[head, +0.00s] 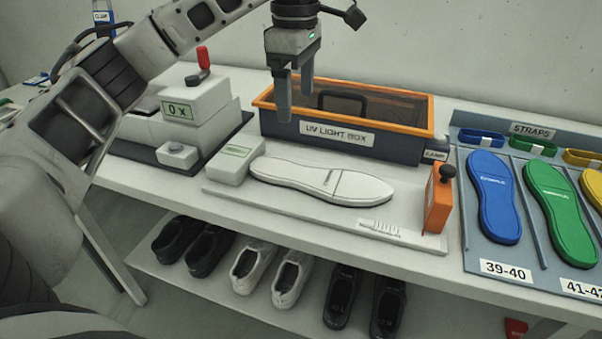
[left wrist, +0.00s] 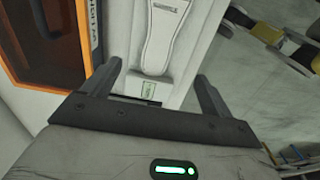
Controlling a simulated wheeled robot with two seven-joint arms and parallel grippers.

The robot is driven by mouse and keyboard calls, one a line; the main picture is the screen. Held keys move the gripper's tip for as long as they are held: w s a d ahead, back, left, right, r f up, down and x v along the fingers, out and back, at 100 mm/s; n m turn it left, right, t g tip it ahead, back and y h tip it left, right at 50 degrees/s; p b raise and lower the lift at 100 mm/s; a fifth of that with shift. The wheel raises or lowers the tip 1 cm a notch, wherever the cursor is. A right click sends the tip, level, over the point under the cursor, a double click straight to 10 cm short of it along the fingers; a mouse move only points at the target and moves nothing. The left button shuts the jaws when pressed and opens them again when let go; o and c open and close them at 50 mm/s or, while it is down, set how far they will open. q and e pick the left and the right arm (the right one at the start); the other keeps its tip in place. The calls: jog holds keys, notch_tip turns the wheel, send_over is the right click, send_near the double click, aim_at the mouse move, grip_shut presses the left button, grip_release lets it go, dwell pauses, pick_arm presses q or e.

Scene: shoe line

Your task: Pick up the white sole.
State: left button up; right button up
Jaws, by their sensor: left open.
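The white sole (head: 321,182) lies flat on the bench in front of the UV light box, its long side running left to right in the head view. It also shows in the left wrist view (left wrist: 160,38), beyond my fingers, with its near end close to a small white block. My left gripper (head: 295,114) is open and empty. It hangs with fingers down in front of the UV light box, above and behind the sole and clear of it. Its two fingers also show in the left wrist view (left wrist: 160,85). My right gripper is in neither view.
The UV light box (head: 345,138) with an orange rim stands behind the sole. A white block (head: 236,165) is at the sole's left end. An orange block with a black knob (head: 438,203) stands to its right. Blue (head: 493,197) and green (head: 560,213) soles lie farther right.

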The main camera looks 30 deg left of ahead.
pick_arm(q)
jog(key=b, duration=0.3)
send_over(296, 172)
notch_tip(296, 172, down, 10)
jog(key=shift+r, duration=0.2)
jog(key=shift+f, duration=2.95)
jog(key=c, duration=1.2)
jog(key=shift+r, duration=0.1)
jog(key=shift+c, duration=0.2)
notch_tip(296, 172, up, 10)
jog(key=p, duration=0.1)
jog(key=shift+p, duration=0.3)
